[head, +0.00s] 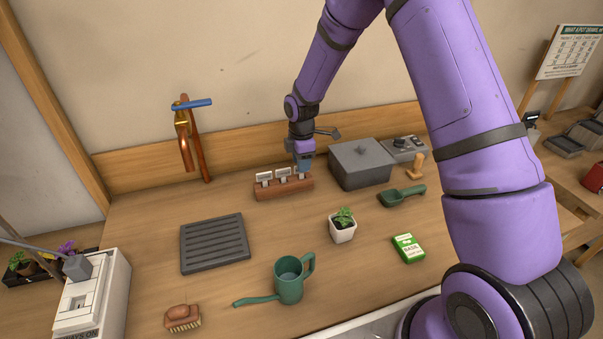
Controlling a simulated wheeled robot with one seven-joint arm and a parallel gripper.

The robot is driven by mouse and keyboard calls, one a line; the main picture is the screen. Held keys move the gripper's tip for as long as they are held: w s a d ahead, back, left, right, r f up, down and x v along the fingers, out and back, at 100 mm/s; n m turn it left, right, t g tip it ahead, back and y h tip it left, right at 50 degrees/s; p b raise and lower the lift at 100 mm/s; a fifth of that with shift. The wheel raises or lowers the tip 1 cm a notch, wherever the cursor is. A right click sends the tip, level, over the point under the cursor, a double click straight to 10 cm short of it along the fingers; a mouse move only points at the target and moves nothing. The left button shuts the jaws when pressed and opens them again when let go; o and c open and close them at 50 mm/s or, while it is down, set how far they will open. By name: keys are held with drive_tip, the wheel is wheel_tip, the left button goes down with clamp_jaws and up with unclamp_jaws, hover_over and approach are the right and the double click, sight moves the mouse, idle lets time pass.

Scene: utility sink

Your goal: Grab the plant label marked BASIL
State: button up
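A reddish-brown holder (283,189) stands near the back of the wooden table, with a row of small upright white plant labels in it. The left label (264,178) and the middle label (284,173) stand clear of my gripper. The right label (302,176) is directly below my gripper (303,167), which points down at that end of the holder. The lettering is too small to read, so I cannot tell which label is BASIL. The fingertips are too small and partly hidden to show whether they are open, or whether they touch the label.
A lidded grey box (360,166) stands close to the right of the holder. Behind it is a grey unit with knobs (404,148). A copper tap (186,140) rises at back left. In front are a slatted grey tray (214,243), potted plant (343,228) and green watering can (289,283).

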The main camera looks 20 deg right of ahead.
drive_tip(key=shift+f, duration=1.1)
clamp_jaws()
drive_tip(key=shift+r, duration=0.1)
